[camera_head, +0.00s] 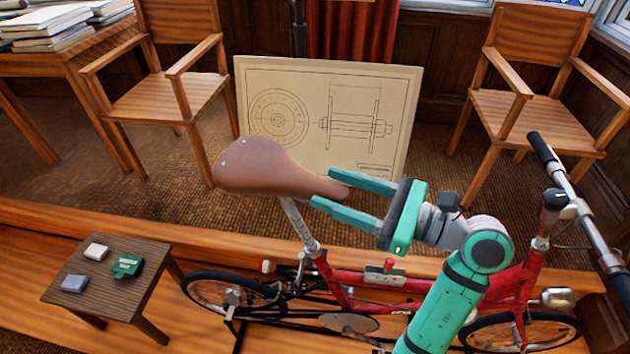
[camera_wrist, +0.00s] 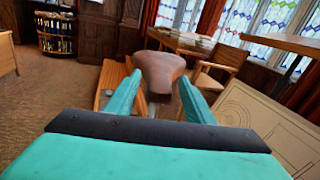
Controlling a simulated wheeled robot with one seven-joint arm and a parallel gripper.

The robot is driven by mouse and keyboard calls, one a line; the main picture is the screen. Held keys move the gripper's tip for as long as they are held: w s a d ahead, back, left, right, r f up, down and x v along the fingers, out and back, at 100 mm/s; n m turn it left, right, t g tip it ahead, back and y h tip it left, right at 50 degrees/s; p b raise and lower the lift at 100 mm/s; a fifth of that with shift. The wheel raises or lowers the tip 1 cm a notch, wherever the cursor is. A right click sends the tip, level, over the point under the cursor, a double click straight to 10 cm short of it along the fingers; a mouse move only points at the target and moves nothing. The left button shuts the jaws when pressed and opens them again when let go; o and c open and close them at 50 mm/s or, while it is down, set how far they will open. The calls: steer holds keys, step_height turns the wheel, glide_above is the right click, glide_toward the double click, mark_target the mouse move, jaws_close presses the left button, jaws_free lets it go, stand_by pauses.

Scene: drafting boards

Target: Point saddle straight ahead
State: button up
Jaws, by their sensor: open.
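The brown leather saddle (camera_head: 258,166) sits on a silver seat post (camera_head: 299,222) above the red bicycle (camera_head: 375,306). Its wide rear is at left and its narrow nose points right and slightly down in the picture, roughly toward the handlebar (camera_head: 590,229). I cannot tell its exact angle to the frame. My teal gripper (camera_head: 323,188) is open, with one finger on each side of the nose. I cannot tell whether they touch it. In the wrist view the saddle (camera_wrist: 162,72) shows nose toward me, between the two fingers (camera_wrist: 160,80).
A small dark table (camera_head: 105,275) with a few small boxes stands at left. A drawing board (camera_head: 410,100) leans behind the saddle, between two wooden chairs (camera_head: 165,97) (camera_head: 535,115). A desk with books (camera_head: 60,25) is at the back left. Carpet is open behind the bicycle.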

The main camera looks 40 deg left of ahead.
mark_target(296, 177)
steer(key=shift+x, duration=2.35)
